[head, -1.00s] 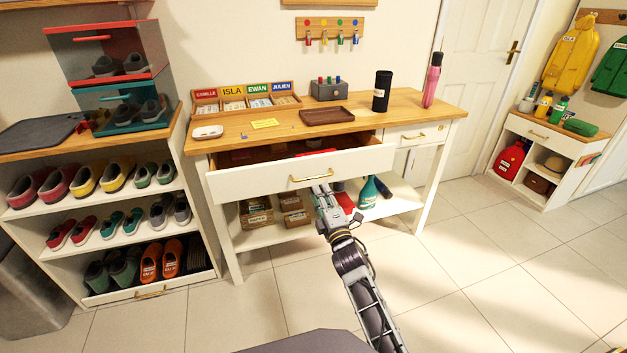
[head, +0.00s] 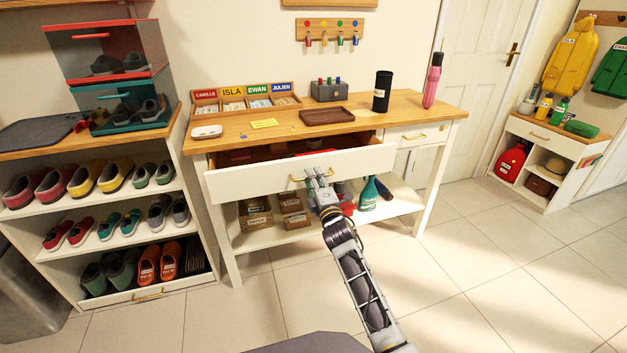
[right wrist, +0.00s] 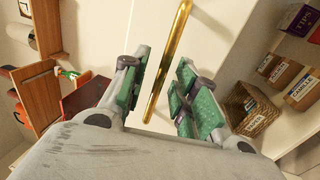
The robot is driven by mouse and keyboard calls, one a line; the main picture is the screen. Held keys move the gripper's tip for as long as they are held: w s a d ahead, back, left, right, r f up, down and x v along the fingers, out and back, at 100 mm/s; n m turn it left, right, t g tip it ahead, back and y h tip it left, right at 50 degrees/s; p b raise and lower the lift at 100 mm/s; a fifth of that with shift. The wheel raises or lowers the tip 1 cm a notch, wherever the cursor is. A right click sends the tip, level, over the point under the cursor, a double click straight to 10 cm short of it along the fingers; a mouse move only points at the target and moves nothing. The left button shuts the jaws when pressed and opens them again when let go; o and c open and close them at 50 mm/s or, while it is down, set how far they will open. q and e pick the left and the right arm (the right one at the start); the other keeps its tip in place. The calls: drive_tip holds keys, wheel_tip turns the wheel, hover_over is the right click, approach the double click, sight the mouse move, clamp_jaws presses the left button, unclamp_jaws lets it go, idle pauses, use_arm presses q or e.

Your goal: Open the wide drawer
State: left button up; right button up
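The wide drawer (head: 250,180) of the white table with a wooden top is partly pulled out, and its dark inside shows. Its gold handle (head: 293,179) is partly hidden behind my right gripper (head: 317,173). In the right wrist view, the handle (right wrist: 167,60) runs between the two green-padded fingers of my right gripper (right wrist: 160,85). The fingers are apart, with a visible gap beside the bar, so it does not look clamped. My left gripper is not in view.
A narrow drawer (head: 420,135) sits to the right, closed. On the lower shelf stand small boxes (head: 291,203) and a teal bottle (head: 368,194). A tray (head: 327,116) and a black tumbler (head: 382,91) stand on top. A shoe rack (head: 95,205) is at left. The floor in front is mostly clear.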

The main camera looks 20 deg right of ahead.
drive_tip(key=shift+w+r, duration=0.1)
drive_tip(key=shift+w, duration=0.25)
clamp_jaws()
idle(0.3)
